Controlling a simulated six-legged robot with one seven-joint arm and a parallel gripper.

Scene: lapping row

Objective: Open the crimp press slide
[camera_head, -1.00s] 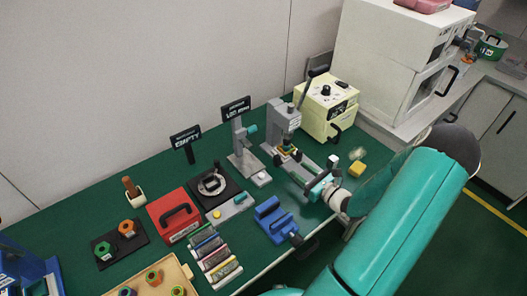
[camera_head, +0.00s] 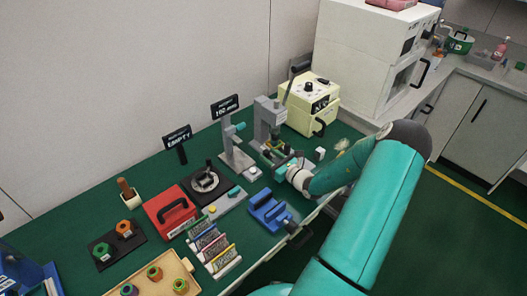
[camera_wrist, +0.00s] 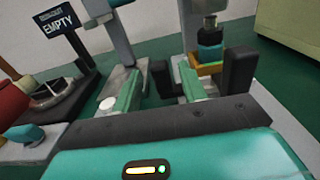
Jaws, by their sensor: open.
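The crimp press (camera_head: 266,122) is a grey upright frame with a dark lever, at the back of the green bench. It also shows in the wrist view (camera_wrist: 190,22). Low at its front, under a dark plunger, sits a small orange and yellow block (camera_wrist: 208,66), apparently on the slide. Two dark upright posts (camera_wrist: 240,70) stand before it, perhaps the slide's handle. My gripper (camera_head: 283,164) is low in front of the press. Its two green-padded fingers (camera_wrist: 160,90) are apart, one dark post showing between them. Contact cannot be told, and my gripper hides most of the slide.
A cream machine (camera_head: 310,106) stands close to the right of the press. A grey stand (camera_head: 236,150) with a sign is to the left. A blue fixture (camera_head: 268,211) and a red case (camera_head: 170,212) lie nearer. A small white block (camera_head: 320,153) is right of my gripper.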

